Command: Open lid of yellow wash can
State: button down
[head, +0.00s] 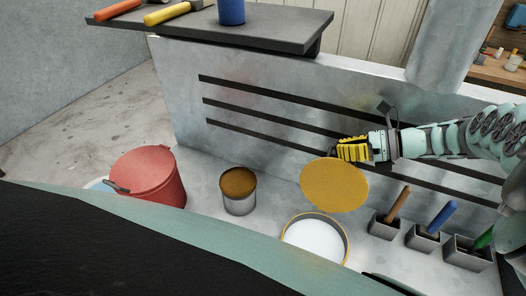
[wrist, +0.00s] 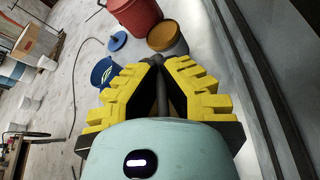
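My gripper (head: 340,150), with yellow fingers, is at the lid's upper edge. In the wrist view my gripper's fingertips (wrist: 157,62) are drawn together, with a dark part between the fingers. I cannot tell whether they pinch the lid. The can and lid are not seen there.
A brown-lidded can (head: 239,203) and a red bucket (head: 160,180) stand to the left. Small holders with brush handles (head: 432,225) stand to the right. A slotted metal panel (head: 250,95) rises close behind, under a dark shelf (head: 280,30). A blue container (wrist: 103,72) shows in the wrist view.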

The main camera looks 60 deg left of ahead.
jog(key=shift+f, duration=0.15)
jog(key=c, duration=1.1)
grip_release()
jog(key=shift+s, duration=0.1)
jog(key=shift+o, duration=0.2)
jog(key=v, duration=0.7)
jog(key=shift+w+r, duration=0.2)
jog(key=shift+d+r, duration=0.1)
jog(key=shift+d, duration=0.05)
